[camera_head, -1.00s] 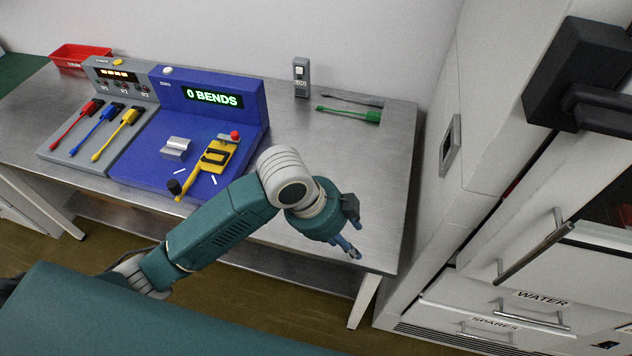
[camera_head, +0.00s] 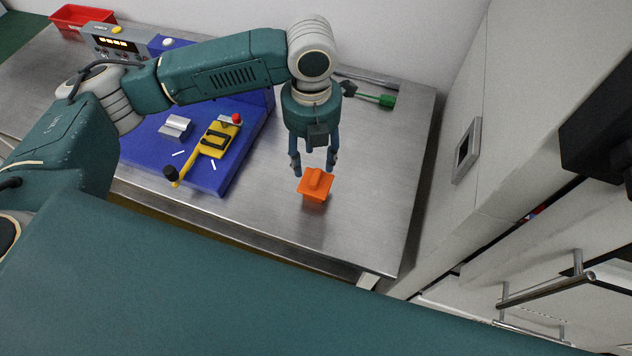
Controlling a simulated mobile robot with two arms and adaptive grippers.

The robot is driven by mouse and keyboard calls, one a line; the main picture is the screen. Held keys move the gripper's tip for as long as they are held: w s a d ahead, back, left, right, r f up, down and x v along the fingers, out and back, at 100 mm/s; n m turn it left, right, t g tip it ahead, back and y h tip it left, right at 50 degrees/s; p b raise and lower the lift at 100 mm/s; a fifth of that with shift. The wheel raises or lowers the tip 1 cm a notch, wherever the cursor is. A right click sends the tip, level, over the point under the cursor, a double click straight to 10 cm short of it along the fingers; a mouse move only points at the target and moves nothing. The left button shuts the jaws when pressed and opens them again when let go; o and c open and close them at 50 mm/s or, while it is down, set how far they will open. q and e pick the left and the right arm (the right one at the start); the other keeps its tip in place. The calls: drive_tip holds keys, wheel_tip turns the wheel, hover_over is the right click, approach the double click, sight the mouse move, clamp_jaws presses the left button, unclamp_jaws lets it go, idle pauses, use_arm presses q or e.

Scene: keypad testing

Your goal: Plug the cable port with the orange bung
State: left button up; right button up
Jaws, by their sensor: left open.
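The orange bung (camera_head: 314,187), a squarish block with a raised ridge on top, sits on the bare metal worktop right of the blue panel. My left gripper (camera_head: 314,169) points down at its far side, with its two fingers open and apart. The fingertips show just beyond the bung's top edge; I cannot tell whether they touch it. My right gripper is not in view.
The blue panel (camera_head: 150,143) with a yellow lever (camera_head: 215,138) stands left of the bung. A green-handled tool (camera_head: 380,99) lies at the back. A red tray (camera_head: 80,17) is at the far left. The worktop (camera_head: 375,190) right of the bung is clear.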

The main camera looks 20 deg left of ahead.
sight(313, 175)
use_arm(q)
wheel_tip(313, 175, down, 5)
drive_tip(key=shift+s+p, duration=0.1)
drive_tip(key=shift+p, duration=0.7)
drive_tip(key=shift+f, duration=0.3)
clamp_jaws()
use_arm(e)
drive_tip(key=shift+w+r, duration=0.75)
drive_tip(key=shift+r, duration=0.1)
